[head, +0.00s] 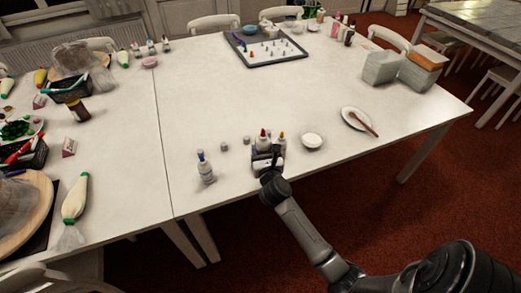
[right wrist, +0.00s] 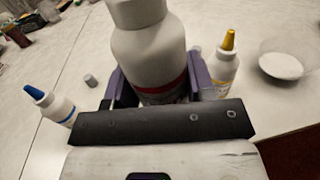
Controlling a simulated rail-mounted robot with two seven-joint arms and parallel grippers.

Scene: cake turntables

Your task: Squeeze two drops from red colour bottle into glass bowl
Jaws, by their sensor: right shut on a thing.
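The red colour bottle (head: 263,141) is white with a red tip and stands near the front edge of the table. My right gripper (head: 267,158) is shut around it. In the right wrist view the bottle's pale body (right wrist: 150,55) with a red band sits between the purple fingers; its tip is cut off at the top. The bottle looks upright, and I cannot tell whether its base touches the table. The glass bowl (head: 312,141) with white contents is just right of the bottle; it also shows in the right wrist view (right wrist: 282,68). My left gripper is not in view.
A yellow-tipped bottle (right wrist: 226,62) stands close right of the gripper. A blue-tipped bottle (head: 205,168) stands to the left, with small grey pieces (head: 224,146) between. A plate with a wooden spoon (head: 358,119) lies right of the bowl. The table's middle is clear.

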